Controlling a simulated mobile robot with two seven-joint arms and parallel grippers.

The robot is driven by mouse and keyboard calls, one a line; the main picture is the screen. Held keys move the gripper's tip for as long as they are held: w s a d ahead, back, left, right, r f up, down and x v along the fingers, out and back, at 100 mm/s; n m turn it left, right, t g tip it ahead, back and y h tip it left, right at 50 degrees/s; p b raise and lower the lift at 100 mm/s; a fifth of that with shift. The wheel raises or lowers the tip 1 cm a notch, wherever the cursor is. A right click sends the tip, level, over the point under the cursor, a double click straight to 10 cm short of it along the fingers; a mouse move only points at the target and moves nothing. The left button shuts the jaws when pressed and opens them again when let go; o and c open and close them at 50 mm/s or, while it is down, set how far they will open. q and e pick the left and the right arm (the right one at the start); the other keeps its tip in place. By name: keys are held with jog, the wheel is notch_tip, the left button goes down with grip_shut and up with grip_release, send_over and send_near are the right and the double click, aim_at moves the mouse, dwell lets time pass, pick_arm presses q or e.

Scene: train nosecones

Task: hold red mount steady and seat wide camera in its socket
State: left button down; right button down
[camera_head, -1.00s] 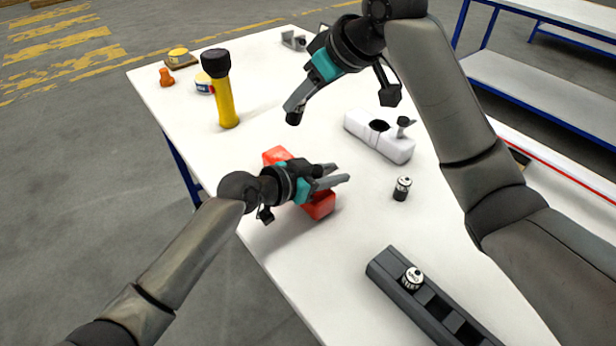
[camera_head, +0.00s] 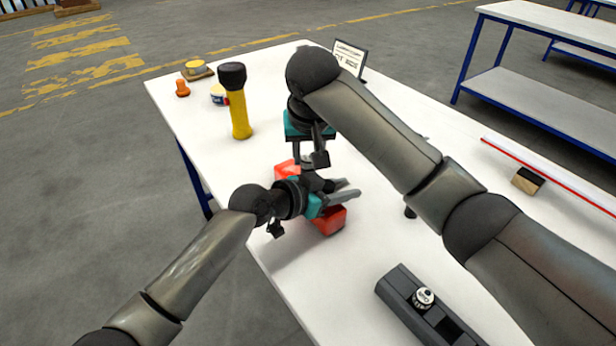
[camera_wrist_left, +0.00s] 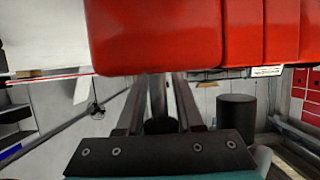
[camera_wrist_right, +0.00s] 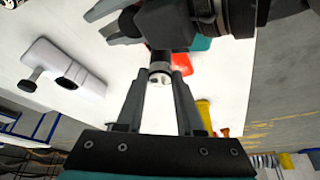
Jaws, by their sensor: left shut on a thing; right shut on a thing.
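The red mount (camera_head: 327,219) lies on the table near its front edge. It fills the top of the left wrist view (camera_wrist_left: 190,35). My left gripper (camera_head: 345,193) is shut on it, with its grey fingers lying across it. My right gripper (camera_wrist_right: 160,82) is shut on the wide camera (camera_wrist_right: 161,68), a small black cylinder with a pale end. In the head view my right gripper (camera_head: 310,155) points down just behind the left gripper, over the mount's far part. The socket is hidden, and I cannot tell whether the camera touches the mount.
A dark rail (camera_head: 400,290) holding a small black-and-white cylinder (camera_head: 423,298) is at the front right. A white mount (camera_wrist_right: 65,72) stands on the table. A yellow flashlight (camera_head: 240,115) stands at the left. A wood-and-black block (camera_head: 527,180) is at the right.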

aim_at(308, 170)
jog(key=shift+f, duration=2.6)
jog(key=shift+f, duration=0.1)
jog(key=c, duration=0.5)
grip_release()
jog(key=shift+c, duration=0.2)
jog(key=v, duration=1.2)
pick_arm(q)
jog(key=shift+c, duration=2.3)
grip_release()
